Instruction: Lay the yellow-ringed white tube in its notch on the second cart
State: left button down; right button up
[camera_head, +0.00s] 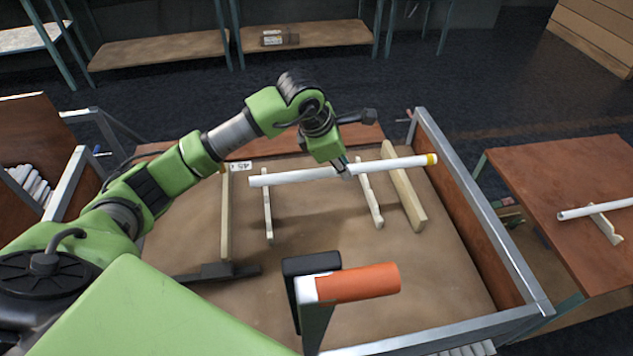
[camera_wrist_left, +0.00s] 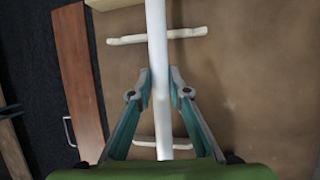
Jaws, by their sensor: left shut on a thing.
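The white tube (camera_head: 290,177) has a yellow ring (camera_head: 432,159) at its right end in the head view. In the left wrist view the fingers (camera_wrist_left: 160,82) close on both sides of the tube (camera_wrist_left: 156,30). The tube crosses over the left notched rest (camera_head: 268,215) and right notched rest (camera_head: 371,200) near their far ends. I cannot tell whether it touches them. The cart (camera_head: 320,225) has a brown bed and a metal frame. My right gripper is not in view.
A wooden plank (camera_head: 405,190) stands right of the rests, another (camera_head: 226,215) left. An orange handle (camera_head: 358,283) rises at the near side. Another white tube (camera_head: 595,208) lies on a table (camera_head: 565,170) at the right. The near bed is mostly clear.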

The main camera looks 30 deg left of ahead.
pick_arm(q)
jog(key=a+f+p, duration=0.1)
jog(key=a+f, duration=0.1)
jog(key=f, duration=0.1)
jog(key=a+f, duration=0.2)
jog(key=f, duration=0.1)
jog(key=a+f+p, duration=0.1)
jog(key=a+f, duration=0.2)
jog(key=shift+s+a+f+p, duration=0.1)
jog(key=shift+s+f+p, duration=0.1)
jog(key=shift+s+p, duration=0.1)
jog(key=shift+f, duration=0.4)
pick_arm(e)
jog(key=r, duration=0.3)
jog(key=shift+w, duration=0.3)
pick_arm(q)
jog(key=shift+f+b, duration=0.65)
jog(key=shift+b, duration=0.05)
jog(key=c, duration=1.9)
grip_release()
jog(key=shift+r, duration=0.1)
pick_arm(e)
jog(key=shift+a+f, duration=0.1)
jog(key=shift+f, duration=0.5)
